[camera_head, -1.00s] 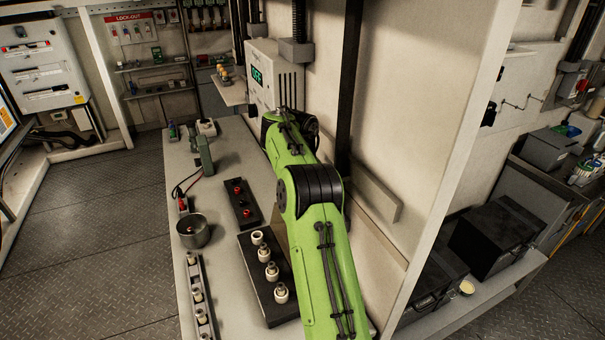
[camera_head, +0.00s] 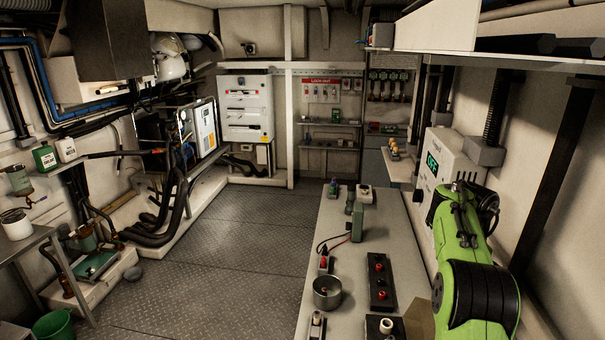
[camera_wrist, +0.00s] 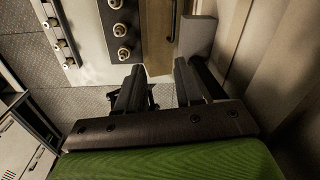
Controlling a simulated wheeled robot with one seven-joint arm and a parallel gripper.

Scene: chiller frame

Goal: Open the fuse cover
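No part that I can surely name as the fuse cover shows. A white wall box (camera_head: 443,178) with a green OFF display is at the right, partly behind my green arm. A white cabinet (camera_head: 246,107) with dark strips hangs on the back wall. My gripper (camera_wrist: 160,68) shows only in the wrist view. Its two dark fingers are apart with nothing between them. Above the fingers in that view is a dark block (camera_wrist: 126,55) with several round white-and-metal fittings.
The bench (camera_head: 345,240) carries a metal pot (camera_head: 327,292), a dark strip with red knobs (camera_head: 380,283) and a grey-green device (camera_head: 357,222). A shelf (camera_head: 500,48) overhangs at upper right. The metal floor (camera_head: 230,260) left of the bench is mostly clear.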

